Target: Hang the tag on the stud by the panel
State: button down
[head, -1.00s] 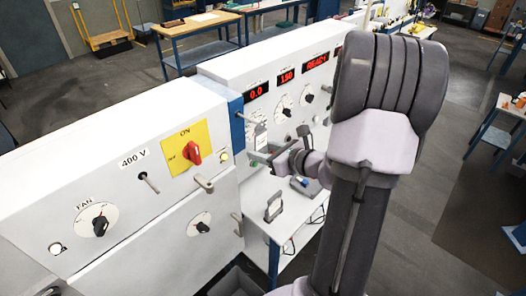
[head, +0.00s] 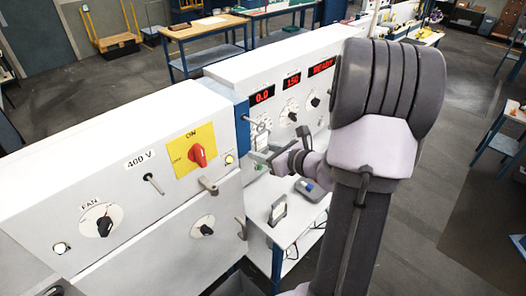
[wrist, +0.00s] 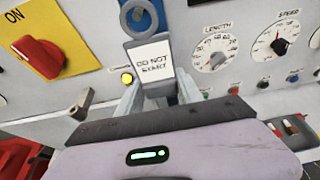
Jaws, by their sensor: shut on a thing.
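The tag (wrist: 152,57) is a white plate reading "DO NOT START" with a grey ring at its top. My gripper (wrist: 155,92) is shut on the tag's lower part and holds it upright, ring up. In the head view the tag (head: 259,136) is in front of the machine, close to the blue strip (head: 241,140). A small stud (head: 245,118) seems to stick out from this strip, close to the ring. In the wrist view the ring overlaps the blue strip and something grey shows inside it. I cannot tell whether the ring is around the stud or only before it.
A red switch (head: 198,154) on a yellow plate and a grey handle (head: 209,186) are left of the strip. Dials (wrist: 215,50) and displays are to its right. A small table (head: 288,225) with a grey-framed object stands below my gripper.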

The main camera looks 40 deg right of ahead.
jog(key=shift+w, duration=0.2)
jog(key=shift+f+b, duration=0.2)
jog(key=shift+b, duration=0.2)
jog(key=c, duration=0.7)
grip_release()
jog(key=p+v, duration=0.1)
jog(key=v, duration=0.7)
jog(key=shift+s+f, duration=0.15)
jog(key=shift+s, duration=0.35)
